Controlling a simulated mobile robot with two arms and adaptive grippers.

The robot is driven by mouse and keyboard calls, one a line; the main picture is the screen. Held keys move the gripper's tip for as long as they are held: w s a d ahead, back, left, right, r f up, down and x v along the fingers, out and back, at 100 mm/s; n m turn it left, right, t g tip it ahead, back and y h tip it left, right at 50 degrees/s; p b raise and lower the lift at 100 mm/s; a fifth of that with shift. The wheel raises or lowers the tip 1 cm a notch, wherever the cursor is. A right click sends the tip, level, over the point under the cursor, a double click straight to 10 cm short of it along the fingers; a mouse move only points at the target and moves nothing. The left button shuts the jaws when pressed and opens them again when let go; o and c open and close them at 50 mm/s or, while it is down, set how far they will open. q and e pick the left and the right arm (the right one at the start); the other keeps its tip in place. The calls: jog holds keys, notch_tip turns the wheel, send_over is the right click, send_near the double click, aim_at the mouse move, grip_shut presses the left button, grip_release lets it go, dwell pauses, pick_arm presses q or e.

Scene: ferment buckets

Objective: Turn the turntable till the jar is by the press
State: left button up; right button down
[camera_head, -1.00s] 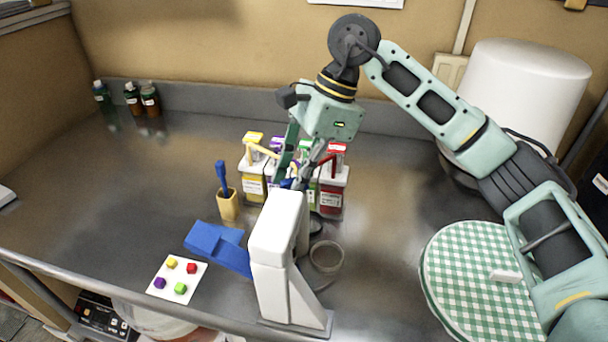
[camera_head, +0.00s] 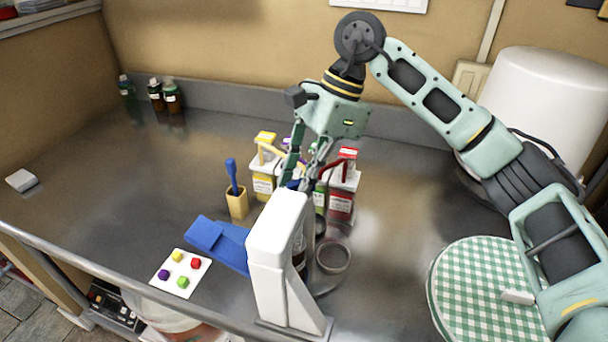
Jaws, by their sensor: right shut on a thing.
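A white press-like stand (camera_head: 280,250) is at the front middle. Behind it are several labelled containers with coloured tops, among them a yellow one (camera_head: 263,178) and a red one (camera_head: 343,190). My right gripper (camera_head: 303,180) points down among them, just behind the top of the white stand. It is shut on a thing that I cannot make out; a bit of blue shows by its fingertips. A dark jar-like shape (camera_head: 299,250) partly shows behind the stand. I cannot clearly pick out the turntable. My left gripper is not in view.
A round green-checked piece (camera_head: 480,290) lies at the right under my right arm. A clear round dish (camera_head: 333,257), a brush holder (camera_head: 237,203), a blue object (camera_head: 218,240) and a card with coloured pieces (camera_head: 180,273) surround the stand. The left counter is mostly bare.

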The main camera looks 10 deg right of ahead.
jog(key=shift+r, duration=0.1)
jog(key=c, duration=1.8)
grip_release()
jog(key=v, duration=1.2)
jog(key=shift+d, duration=0.1)
